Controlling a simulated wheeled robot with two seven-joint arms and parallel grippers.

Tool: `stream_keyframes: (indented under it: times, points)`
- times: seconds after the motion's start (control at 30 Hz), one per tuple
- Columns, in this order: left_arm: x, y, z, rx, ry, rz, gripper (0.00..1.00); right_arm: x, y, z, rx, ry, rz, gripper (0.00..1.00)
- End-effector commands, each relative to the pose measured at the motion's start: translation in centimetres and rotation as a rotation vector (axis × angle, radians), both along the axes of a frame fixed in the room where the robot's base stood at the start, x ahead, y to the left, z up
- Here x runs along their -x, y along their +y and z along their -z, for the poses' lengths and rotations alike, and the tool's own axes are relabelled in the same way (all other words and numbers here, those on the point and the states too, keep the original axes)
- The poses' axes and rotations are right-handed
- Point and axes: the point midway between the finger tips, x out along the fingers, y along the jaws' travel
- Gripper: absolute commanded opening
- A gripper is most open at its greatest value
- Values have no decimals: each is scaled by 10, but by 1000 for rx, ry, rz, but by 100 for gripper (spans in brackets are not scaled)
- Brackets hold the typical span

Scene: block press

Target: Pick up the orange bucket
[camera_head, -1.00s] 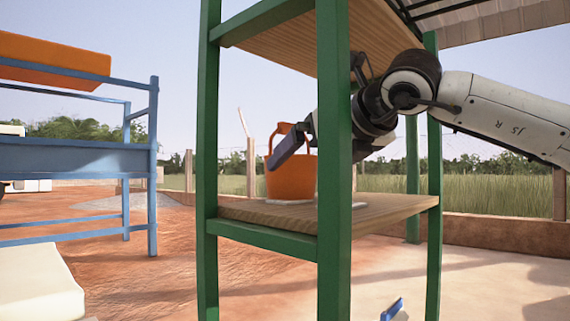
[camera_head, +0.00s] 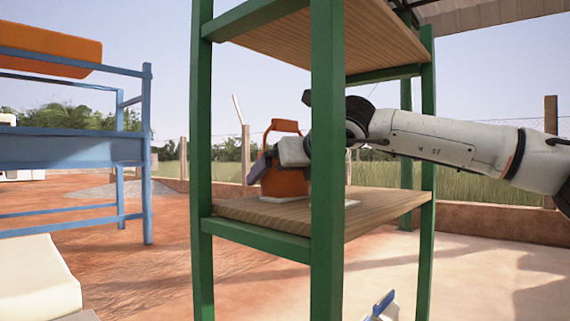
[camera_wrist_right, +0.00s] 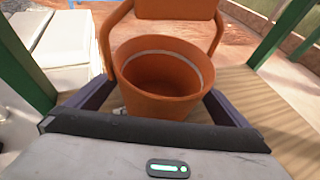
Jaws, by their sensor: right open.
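The orange bucket (camera_head: 285,180) stands upright on the wooden shelf board (camera_head: 385,209), with its handle raised. My right gripper (camera_head: 258,171) comes in from the right behind a green post and overlaps the bucket's body in the head view. In the right wrist view the bucket (camera_wrist_right: 162,72) appears between the two open dark fingers (camera_wrist_right: 158,95), one on each side. It looks empty inside. I cannot tell whether the fingers touch its wall. My left gripper is not in view.
The green shelf posts (camera_head: 327,160) stand close to my right arm. An upper wooden board (camera_head: 330,38) is above it. A blue frame (camera_head: 75,148) with an orange top stands at the left. White blocks (camera_wrist_right: 68,40) show beyond the bucket.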

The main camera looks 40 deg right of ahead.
Motion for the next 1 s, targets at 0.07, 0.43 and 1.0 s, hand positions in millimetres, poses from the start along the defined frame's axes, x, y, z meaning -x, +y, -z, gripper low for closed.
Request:
stream_keyframes:
  times: [0.07, 0.43, 1.0]
  points:
    - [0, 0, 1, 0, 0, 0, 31, 0, 0, 0, 0, -1, 0, 100]
    - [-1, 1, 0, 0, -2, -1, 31, 1, 0, -1, 1, -2, 0, 54]
    - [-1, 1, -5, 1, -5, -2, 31, 1, 0, -38, 3, -3, 2, 54]
